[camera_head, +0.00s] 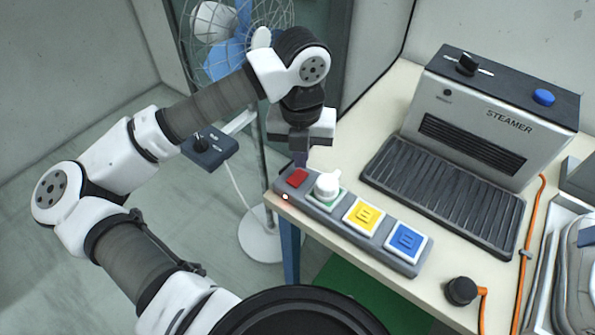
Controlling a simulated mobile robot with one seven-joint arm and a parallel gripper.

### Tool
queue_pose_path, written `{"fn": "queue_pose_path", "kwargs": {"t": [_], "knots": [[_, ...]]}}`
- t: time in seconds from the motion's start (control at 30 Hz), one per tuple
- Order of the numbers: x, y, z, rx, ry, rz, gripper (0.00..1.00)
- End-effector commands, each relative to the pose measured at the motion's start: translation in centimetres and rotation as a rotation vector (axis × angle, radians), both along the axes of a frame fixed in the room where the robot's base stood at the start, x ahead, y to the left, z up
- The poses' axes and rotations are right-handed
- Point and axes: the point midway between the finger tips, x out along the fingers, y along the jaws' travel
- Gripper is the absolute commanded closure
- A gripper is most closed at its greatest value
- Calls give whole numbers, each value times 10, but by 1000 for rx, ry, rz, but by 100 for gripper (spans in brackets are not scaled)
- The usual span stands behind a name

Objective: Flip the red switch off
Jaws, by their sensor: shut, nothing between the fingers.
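The red switch (297,178) is a small rocker at the left end of a grey control strip (278,186) on the near left edge of the table. My gripper (300,160) points down just above and behind the red switch, with its fingers together and nothing held. I cannot tell whether the fingertips touch the switch or the strip. Right of the switch on the strip are a white knob (327,185), a yellow button (364,215) and a blue button (406,240). The position of the rocker is too small to tell.
A steamer (480,150) with a black ribbed tray (440,190) stands behind the strip. A black round plug-like part (461,290) with an orange cable lies at the front right. A fan (232,40) on a stand is left of the table. The table between strip and steamer is clear.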

Motion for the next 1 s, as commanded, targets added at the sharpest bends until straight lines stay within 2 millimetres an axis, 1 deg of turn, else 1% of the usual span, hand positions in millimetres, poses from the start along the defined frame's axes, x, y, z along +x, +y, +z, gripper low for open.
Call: {"fn": "queue_pose_path", "kwargs": {"t": [0.03, 0.3, 0.5, 1.0], "knots": [[0, 0, 6, 1, -1, 0, 100], [0, 0, 28, 1, -1, 0, 100], [0, 0, 41, 0, 0, 1, 100], [0, 0, 42, 0, 0, 0, 100]]}}
